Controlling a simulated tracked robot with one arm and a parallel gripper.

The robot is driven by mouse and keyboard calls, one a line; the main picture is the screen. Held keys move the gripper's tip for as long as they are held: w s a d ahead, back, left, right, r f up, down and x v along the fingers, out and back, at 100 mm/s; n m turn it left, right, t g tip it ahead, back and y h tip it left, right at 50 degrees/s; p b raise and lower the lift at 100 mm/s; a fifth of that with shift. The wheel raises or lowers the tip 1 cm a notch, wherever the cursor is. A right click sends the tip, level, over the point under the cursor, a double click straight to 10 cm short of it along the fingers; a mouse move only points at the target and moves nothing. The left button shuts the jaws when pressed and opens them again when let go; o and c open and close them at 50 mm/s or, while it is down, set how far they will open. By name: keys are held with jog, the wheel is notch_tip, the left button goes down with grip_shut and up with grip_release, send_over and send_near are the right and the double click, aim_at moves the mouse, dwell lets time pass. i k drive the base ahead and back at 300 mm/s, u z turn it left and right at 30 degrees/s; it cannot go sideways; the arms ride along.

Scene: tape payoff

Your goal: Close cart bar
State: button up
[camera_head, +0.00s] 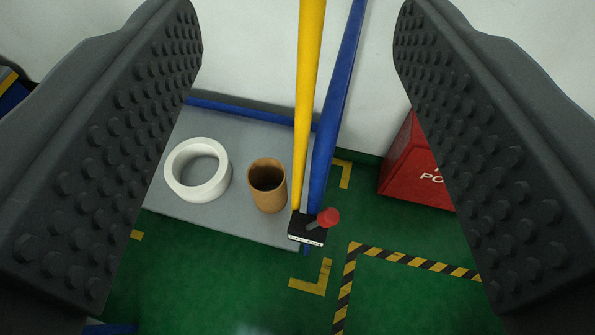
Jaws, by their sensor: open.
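A yellow bar (308,90) runs down from the top edge, just left of a blue post (337,95). They are apart at the top of the picture and come close together at the bottom. Their lower ends meet at a black block (306,228) with a red knob (328,217) at the cart's right corner. The cart has a grey deck (235,222) and a blue rail (240,110) along its far edge. My gripper (298,60) is open, with one ribbed finger on each side of the picture. The yellow bar and blue post show between the fingers; I cannot tell the depth gap. Their upper ends are out of view.
A white tape roll (198,170) and a brown cardboard tube (267,185) sit on the deck. A red box (415,170) stands right by the white wall (250,60), partly hidden by my right finger. The green floor (230,275) in front is clear, with yellow and striped markings.

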aim_at(311, 13)
jog(key=u, duration=0.75)
jog(key=k, duration=0.75)
jog(key=z, duration=0.7)
jog(key=i, duration=1)
jog(key=u, duration=0.05)
